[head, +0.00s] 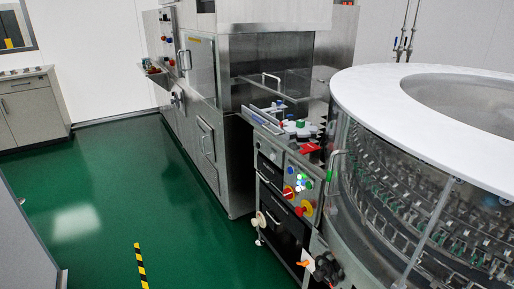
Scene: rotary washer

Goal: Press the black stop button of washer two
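A control panel (300,186) stands at centre right on the front of a steel cabinet beside the round washer (440,190). It carries small blue, green, white and red buttons and a red knob on a yellow plate (305,208). Another steel machine (230,90) stands behind, with small red and dark controls (166,38) on its far left side. No label shows which one is washer two. I cannot make out a black stop button for certain at this size. Neither of my grippers is in view.
Green floor (110,190) is open on the left and in front of the machines. A yellow-black tape strip (141,266) lies on it. A grey cabinet (32,108) stands at the far left. A black handwheel-like part (326,268) sticks out low by the round washer.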

